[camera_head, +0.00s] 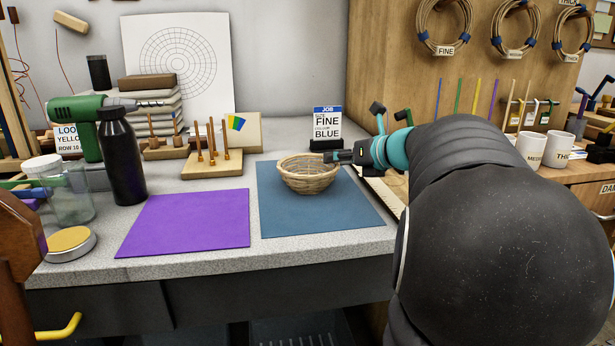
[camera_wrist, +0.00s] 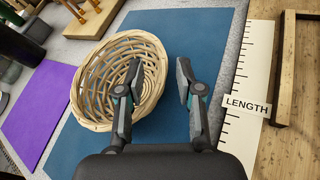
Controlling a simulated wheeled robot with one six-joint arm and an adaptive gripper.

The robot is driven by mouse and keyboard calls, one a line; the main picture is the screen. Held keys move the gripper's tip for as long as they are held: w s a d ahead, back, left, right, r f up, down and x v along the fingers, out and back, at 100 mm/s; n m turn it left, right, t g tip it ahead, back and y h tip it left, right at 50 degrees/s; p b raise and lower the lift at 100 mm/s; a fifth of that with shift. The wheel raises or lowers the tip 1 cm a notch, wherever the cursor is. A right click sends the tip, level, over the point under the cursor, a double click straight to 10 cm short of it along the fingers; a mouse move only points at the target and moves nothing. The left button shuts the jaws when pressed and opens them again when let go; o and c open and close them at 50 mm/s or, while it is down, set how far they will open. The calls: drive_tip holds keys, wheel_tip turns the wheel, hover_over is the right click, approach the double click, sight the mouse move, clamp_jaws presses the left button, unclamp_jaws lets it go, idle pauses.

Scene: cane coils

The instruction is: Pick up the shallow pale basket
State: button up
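The shallow pale basket (camera_head: 308,178) is woven and stands upright on the blue mat (camera_head: 300,218). In the wrist view the basket (camera_wrist: 92,92) lies left of centre and looks empty. My gripper (camera_head: 338,157) is at the basket's right rim in the head view. In the wrist view my gripper (camera_wrist: 158,68) is open, with the left finger over the basket and the right finger outside it, over the blue mat. The basket's right rim passes between the fingers. I cannot tell whether either finger touches it.
A purple mat (camera_head: 190,222) lies to the left. A pegged wooden block (camera_head: 213,166) and a job card stand (camera_head: 327,126) are behind. A black bottle (camera_head: 122,160) and a glass jar (camera_head: 66,195) stand at the left. A length scale (camera_wrist: 246,80) lies right of the blue mat.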

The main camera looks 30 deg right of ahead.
drive_tip(key=shift+x, duration=0.95)
clamp_jaws()
drive_tip(key=shift+r, duration=0.1)
